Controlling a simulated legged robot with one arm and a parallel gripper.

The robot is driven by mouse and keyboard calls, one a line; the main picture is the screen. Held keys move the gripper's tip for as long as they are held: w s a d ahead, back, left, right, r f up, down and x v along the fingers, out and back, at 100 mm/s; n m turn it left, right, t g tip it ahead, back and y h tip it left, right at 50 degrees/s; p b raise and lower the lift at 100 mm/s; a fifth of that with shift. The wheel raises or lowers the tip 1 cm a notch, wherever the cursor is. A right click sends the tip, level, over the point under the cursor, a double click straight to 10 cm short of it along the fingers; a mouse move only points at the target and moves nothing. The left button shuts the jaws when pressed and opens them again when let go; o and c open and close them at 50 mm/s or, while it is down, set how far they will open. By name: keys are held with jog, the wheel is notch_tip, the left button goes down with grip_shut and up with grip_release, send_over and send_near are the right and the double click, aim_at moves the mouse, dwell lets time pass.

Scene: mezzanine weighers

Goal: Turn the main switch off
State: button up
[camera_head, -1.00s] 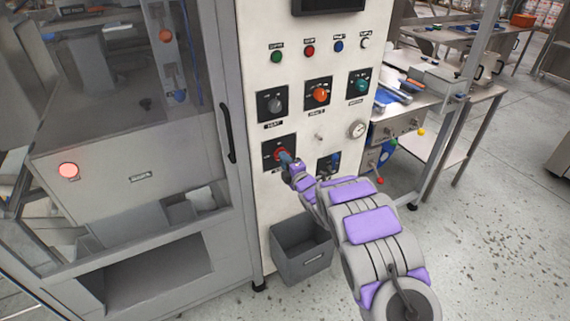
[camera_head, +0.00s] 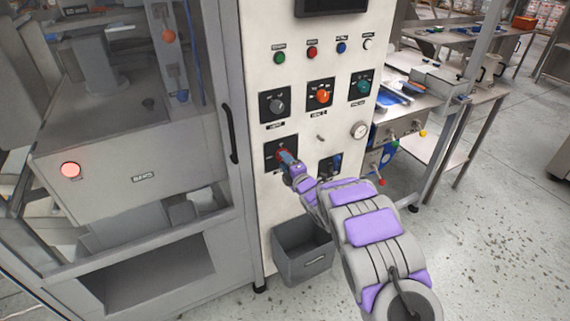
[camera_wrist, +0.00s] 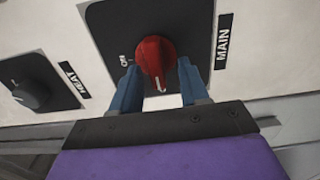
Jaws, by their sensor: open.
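The main switch is a red rotary knob (camera_wrist: 156,57) on a black square plate (camera_wrist: 110,22) labelled MAIN, on the white control panel. In the wrist view the open fingers of my gripper (camera_wrist: 156,88) stand one on each side of the knob's lower part, with gaps showing. I cannot tell whether either finger touches it. A white mark shows at the knob's lower end, and a word that seems to be ON is at its left. In the head view my gripper (camera_head: 288,160) covers most of the red knob.
A grey HEAT knob (camera_wrist: 31,94) is beside the main switch; it also shows above it in the head view (camera_head: 277,105). An orange knob (camera_head: 322,96), a green knob (camera_head: 362,86) and a gauge (camera_head: 359,130) are on the panel. A grey bin (camera_head: 303,262) hangs below.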

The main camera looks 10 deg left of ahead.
jog(key=p+v, duration=0.3)
jog(key=v, duration=1.4)
jog(key=shift+s+d, duration=0.1)
